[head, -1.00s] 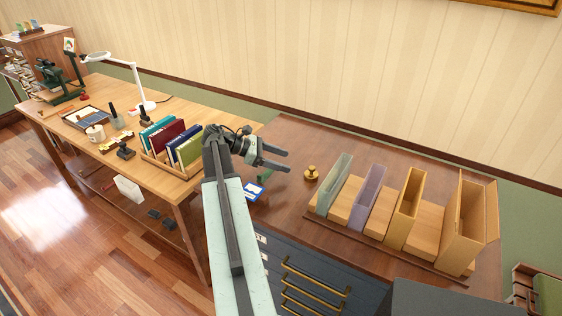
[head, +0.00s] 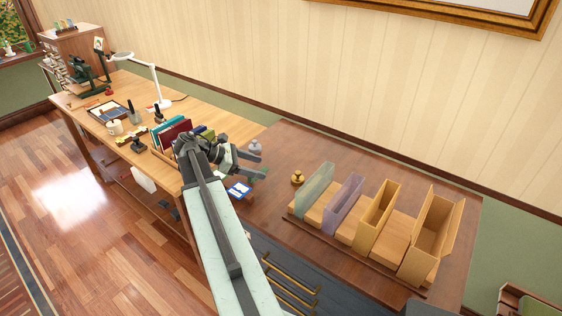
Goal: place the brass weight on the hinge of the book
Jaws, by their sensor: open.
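The brass weight (head: 297,179) stands upright on the brown cabinet top, just left of the green slot holder. My gripper (head: 256,165) is open and empty, to the left of the brass weight and apart from it. Several books in teal, dark red, blue and green (head: 176,132) stand in a wooden rack on the workbench, partly hidden behind my arm. I cannot tell which book is the one in the task, and no hinge shows clearly.
A stepped board with green (head: 314,188), purple (head: 343,197), yellow (head: 378,215) and wooden (head: 431,237) slot holders fills the right side of the cabinet top (head: 300,145). A silver knobbed object (head: 255,147) stands behind my gripper. A blue-and-white item (head: 239,190) lies below it.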

